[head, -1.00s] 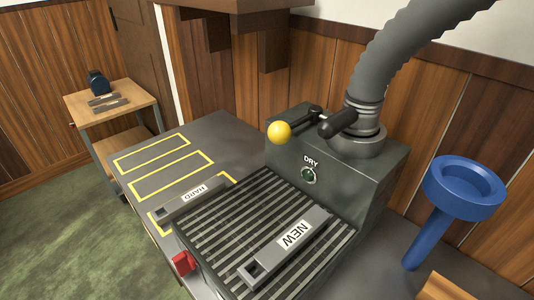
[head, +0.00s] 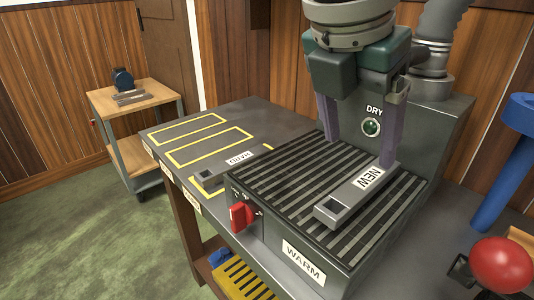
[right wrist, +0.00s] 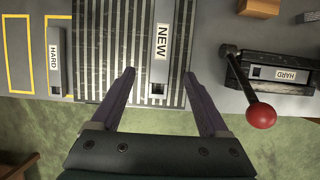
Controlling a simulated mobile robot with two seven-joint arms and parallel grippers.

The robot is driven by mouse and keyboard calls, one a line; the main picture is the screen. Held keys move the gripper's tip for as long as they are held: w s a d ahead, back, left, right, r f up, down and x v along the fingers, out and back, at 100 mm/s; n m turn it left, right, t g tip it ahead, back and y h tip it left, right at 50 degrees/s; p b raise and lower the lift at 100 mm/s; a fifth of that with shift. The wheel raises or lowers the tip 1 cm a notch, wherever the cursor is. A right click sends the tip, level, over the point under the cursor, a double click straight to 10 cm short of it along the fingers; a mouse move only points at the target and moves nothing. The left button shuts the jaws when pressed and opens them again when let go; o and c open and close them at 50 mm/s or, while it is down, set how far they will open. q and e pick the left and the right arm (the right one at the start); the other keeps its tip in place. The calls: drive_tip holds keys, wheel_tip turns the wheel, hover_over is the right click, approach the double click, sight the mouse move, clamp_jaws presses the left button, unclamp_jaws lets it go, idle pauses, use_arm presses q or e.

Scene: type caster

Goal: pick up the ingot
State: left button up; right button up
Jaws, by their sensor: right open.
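The ingot is a grey bar labelled NEW (head: 352,198) with a square hole near its front end. It lies on the slatted grate (head: 275,185) of the heater box. It also shows in the right wrist view (right wrist: 159,70). My right gripper (head: 358,152) points down over the grate, open and empty. In the right wrist view its two fingers (right wrist: 159,78) stand to either side of the bar, with gaps on both sides. In the head view the right finger tip is close to the bar's far end. My left gripper is not in view.
Another bar labelled HARD (head: 222,170) lies on the table beside the heater. A red switch (head: 241,217) is on the heater's front. A red-knobbed lever (right wrist: 261,115) stands at right by a second HARD bar (right wrist: 285,75).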

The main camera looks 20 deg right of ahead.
sight(363, 183)
drive_tip(key=shift+w+d+f, duration=0.15)
drive_tip(key=shift+d+f, duration=0.15)
drive_tip(key=b+x, duration=0.1)
drive_tip(key=x, duration=0.3)
drive_tip(key=shift+d, duration=0.1)
drive_tip(key=b+x, duration=0.1)
drive_tip(key=x, duration=0.4)
drive_tip(key=shift+d, duration=0.1)
drive_tip(key=shift+r, duration=0.1)
drive_tip(key=c, duration=0.9)
clamp_jaws()
drive_tip(key=shift+r, duration=0.15)
